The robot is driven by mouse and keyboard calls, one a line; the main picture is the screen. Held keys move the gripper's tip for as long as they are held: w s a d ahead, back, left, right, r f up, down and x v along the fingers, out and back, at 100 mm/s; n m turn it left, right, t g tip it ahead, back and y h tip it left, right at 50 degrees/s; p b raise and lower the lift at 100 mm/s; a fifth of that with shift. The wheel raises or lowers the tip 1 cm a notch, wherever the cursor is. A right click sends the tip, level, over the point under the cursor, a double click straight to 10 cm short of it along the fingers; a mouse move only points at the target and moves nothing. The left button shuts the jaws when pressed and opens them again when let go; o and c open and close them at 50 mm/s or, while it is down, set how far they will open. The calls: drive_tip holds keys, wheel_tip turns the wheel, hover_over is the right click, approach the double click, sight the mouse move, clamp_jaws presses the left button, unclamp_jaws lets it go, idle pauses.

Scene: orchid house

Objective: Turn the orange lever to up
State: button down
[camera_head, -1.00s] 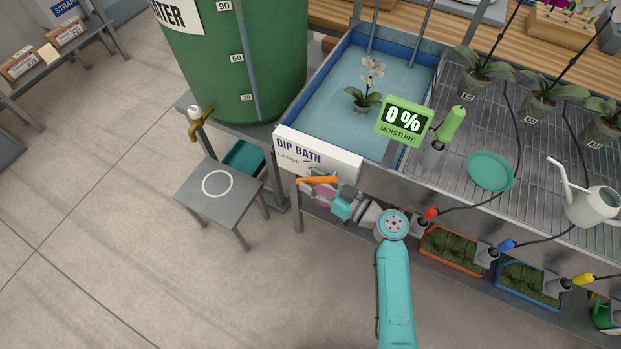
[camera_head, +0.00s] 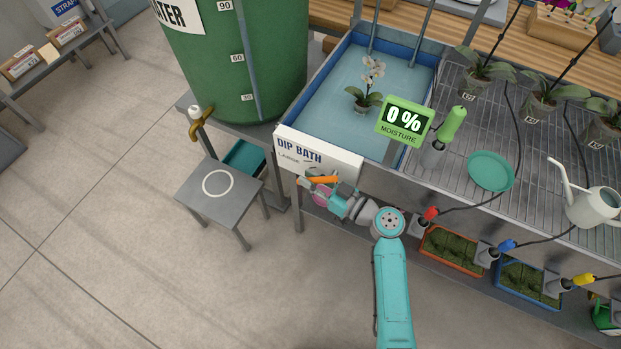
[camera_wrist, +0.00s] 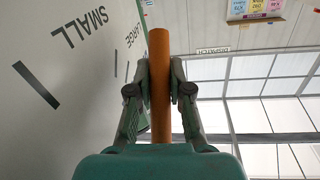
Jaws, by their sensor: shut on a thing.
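The orange lever (camera_head: 323,181) is at the front of the dip bath, just under its white label panel (camera_head: 318,155). In the wrist view the orange lever (camera_wrist: 160,55) stands upright in the picture between my fingers. My gripper (camera_wrist: 159,88) is shut on it, one finger on each side. In the head view my gripper (camera_head: 327,188) is at the lever and covers part of it. The panel beside the lever (camera_wrist: 60,95) carries the words SMALL and LARGE with dark marks. The lever's pivot is hidden.
A potted white orchid (camera_head: 364,97) stands in the blue dip bath (camera_head: 325,95). The moisture display (camera_head: 404,121) reads 0 %. A grey stool (camera_head: 205,203) with a white ring stands left of the lever. A green water tank (camera_head: 250,60) stands behind. The floor in front is clear.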

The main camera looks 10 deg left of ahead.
drive_tip(key=shift+d, duration=0.1)
drive_tip(key=s+d+f+n+g+h, duration=0.1)
drive_tip(key=d+g+h, duration=0.3)
drive_tip(key=h, duration=0.4)
drive_tip(key=shift+s+d+f+h, duration=0.3)
drive_tip(key=shift+s+d+f, duration=0.25)
drive_tip(key=shift+f, duration=0.25)
drive_tip(key=shift+w+d, duration=0.1)
drive_tip(key=c, duration=1.1)
unclamp_jaws()
drive_tip(key=shift+o, duration=0.2)
drive_tip(key=v, duration=1.2)
